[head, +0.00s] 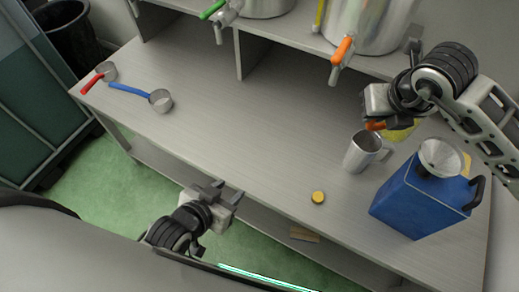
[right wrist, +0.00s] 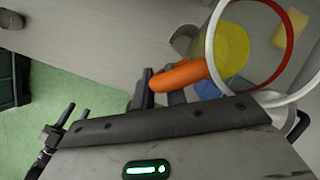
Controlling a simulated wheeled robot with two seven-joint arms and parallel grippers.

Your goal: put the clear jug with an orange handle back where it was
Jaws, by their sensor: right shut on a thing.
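The clear jug (head: 401,132) is at the right side of the bench, mostly hidden behind my right gripper in the head view. Something yellow shows in it. In the right wrist view the jug (right wrist: 236,48) has a wide rim and its orange handle (right wrist: 180,75) lies between my fingers. My right gripper (head: 374,122) is shut on that handle; its fingers show in the right wrist view (right wrist: 160,93). I cannot tell how far the jug is above the bench. My left gripper (head: 228,190) is open and empty, in front of the bench's near edge.
A metal jug (head: 361,152) stands close by the clear jug. A blue canister (head: 422,203) with a funnel (head: 441,156) stands at right. A yellow cap (head: 318,197) and blue-handled (head: 160,100) and red-handled (head: 108,71) scoops lie on the bench. An orange tap (head: 342,51) overhangs it. The bench's middle is clear.

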